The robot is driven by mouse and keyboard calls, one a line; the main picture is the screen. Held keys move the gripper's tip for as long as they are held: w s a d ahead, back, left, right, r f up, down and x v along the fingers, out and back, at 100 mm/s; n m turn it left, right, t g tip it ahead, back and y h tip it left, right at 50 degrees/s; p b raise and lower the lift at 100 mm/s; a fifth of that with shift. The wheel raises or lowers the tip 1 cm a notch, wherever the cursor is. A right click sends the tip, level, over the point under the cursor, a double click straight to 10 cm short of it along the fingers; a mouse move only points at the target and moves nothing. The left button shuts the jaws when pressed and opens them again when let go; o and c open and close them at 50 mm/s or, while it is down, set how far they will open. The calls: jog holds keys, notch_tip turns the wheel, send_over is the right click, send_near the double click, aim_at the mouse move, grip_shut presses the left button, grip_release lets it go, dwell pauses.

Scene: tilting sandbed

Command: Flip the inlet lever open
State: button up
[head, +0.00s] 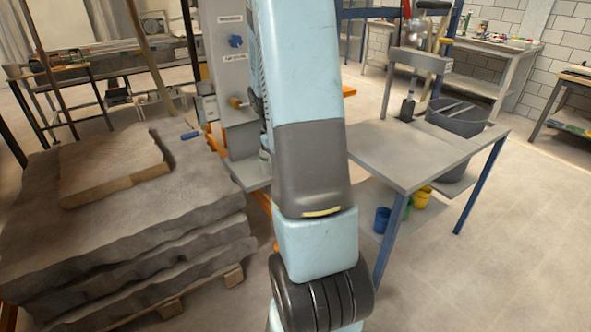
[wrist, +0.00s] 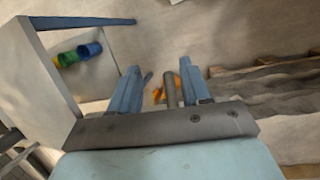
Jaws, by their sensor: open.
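On the grey upright panel (head: 229,75) in the head view are a blue star knob (head: 236,41) and a small brass-coloured fitting (head: 238,102). A blue-handled lever (head: 190,135) sticks out left, low beside the panel. I cannot tell for sure which part is the inlet lever; the labels are too small to read. My gripper (wrist: 162,77) shows in the wrist view with its two blue fingers apart. A grey rod (wrist: 170,90) and something orange (wrist: 157,94) show between them; contact cannot be told. In the head view my arm hides the gripper and part of the panel.
Stacked grey slabs (head: 150,245) stand on a pallet at left. A grey table (head: 405,150) with a dark bucket (head: 458,117) stands at right, with blue (head: 382,220) and yellow (head: 422,197) cups on its lower shelf. The floor at far right is clear.

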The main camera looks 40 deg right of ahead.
jog(key=s+a+r, duration=0.3)
jog(key=s, duration=0.4)
jog(key=shift+s+a+r, duration=0.2)
jog(key=shift+s+r, duration=0.1)
jog(key=shift+c, duration=0.2)
